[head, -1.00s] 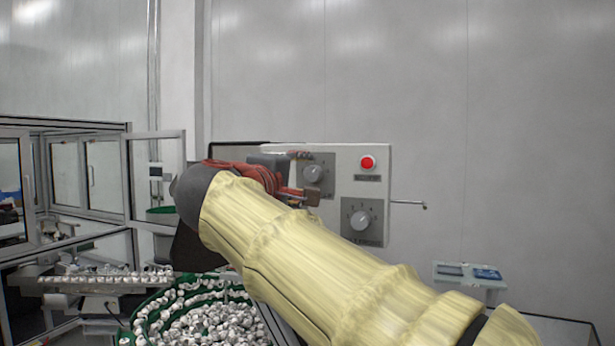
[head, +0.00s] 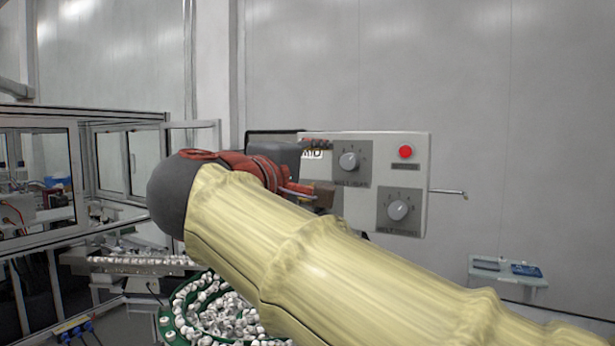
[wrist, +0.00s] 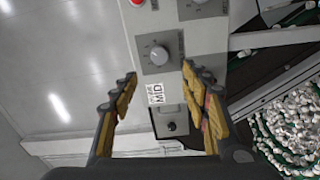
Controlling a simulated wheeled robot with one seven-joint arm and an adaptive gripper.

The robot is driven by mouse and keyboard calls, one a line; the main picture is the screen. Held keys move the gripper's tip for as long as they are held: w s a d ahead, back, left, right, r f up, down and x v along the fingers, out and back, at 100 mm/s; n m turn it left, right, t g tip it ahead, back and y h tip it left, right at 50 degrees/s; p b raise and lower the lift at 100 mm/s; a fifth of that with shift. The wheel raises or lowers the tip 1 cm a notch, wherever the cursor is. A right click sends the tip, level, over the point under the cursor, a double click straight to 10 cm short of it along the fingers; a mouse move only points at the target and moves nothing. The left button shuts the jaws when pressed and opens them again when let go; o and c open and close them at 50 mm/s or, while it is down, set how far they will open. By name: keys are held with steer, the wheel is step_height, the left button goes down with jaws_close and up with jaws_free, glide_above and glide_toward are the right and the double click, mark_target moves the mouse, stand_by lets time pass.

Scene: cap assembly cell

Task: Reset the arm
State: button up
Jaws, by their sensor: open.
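My arm, in a pale yellow sleeve, crosses the head view from the lower right. Its end is in front of the left part of a grey control panel (head: 375,150). The panel has a red button (head: 405,152), an upper knob (head: 348,161) and a lower knob (head: 398,210). In the wrist view my gripper (wrist: 158,82) is open, its two fingers apart with nothing held between them. The panel lies beyond the fingers, with a knob (wrist: 158,55) and the "MID" label (wrist: 155,93) showing between them. In the head view my arm hides part of the panel.
A green-rimmed bowl (head: 166,318) full of white caps (head: 225,312) sits below my arm; the caps also show at right in the wrist view (wrist: 295,120). A framed glass enclosure (head: 85,180) stands left. A small stand (head: 508,270) is at the right. The wall behind is bare.

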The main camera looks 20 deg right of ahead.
steer(key=a+f+n+g+y, duration=0.1)
steer(key=a+f+y, duration=0.25)
steer(key=f, duration=0.85)
steer(key=a+f+g+y, duration=0.1)
steer(key=a+f+y, duration=0.25)
steer(key=f, duration=0.85)
steer(key=s+f+m+g+y, duration=0.1)
steer(key=s+f+m+y, duration=0.2)
steer(key=s+f, duration=0.7)
steer(key=s+f+m+g+y, duration=0.2)
steer(key=s+f+m+y, duration=0.2)
steer(key=s+f, duration=0.6)
step_height(320, 180, down, 5)
steer(key=shift+s+r, duration=0.15)
steer(key=shift+r, duration=0.05)
steer(key=shift+c, duration=0.7)
